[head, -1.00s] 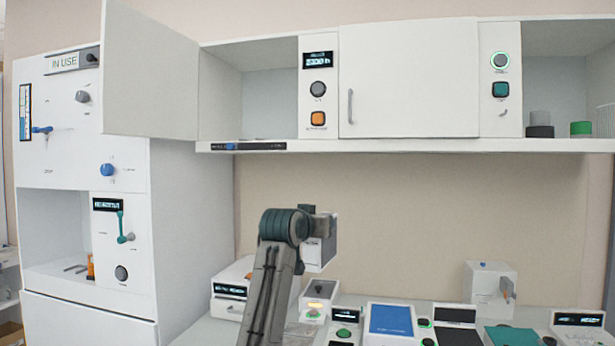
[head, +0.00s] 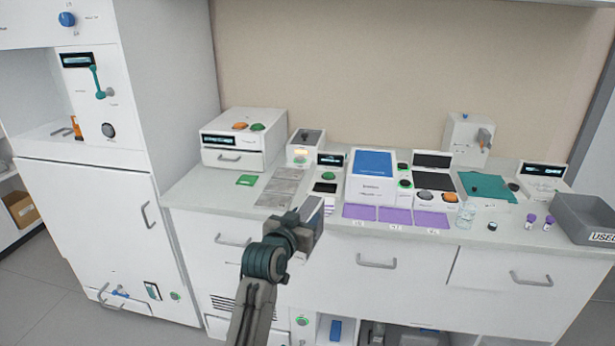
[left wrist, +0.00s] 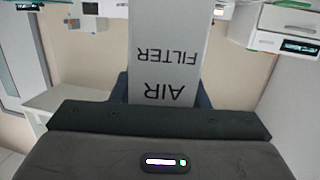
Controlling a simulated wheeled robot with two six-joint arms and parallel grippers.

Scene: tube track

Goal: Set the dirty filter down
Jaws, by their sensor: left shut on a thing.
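My left gripper (head: 297,232) is shut on the air filter (head: 309,216), a grey-white block. In the head view the filter appears in front of the counter's front edge. In the left wrist view the filter (left wrist: 165,50) sticks out from the dark gripper (left wrist: 163,100), its "AIR FILTER" lettering upside down. Its far end runs out of that picture. The filter does not appear to touch the counter (head: 215,205). My right gripper is not in view.
Behind stands a white drawer unit (head: 243,140). Several devices and purple mats (head: 392,215) fill the middle. A grey "USED" bin (head: 585,218) stands far right.

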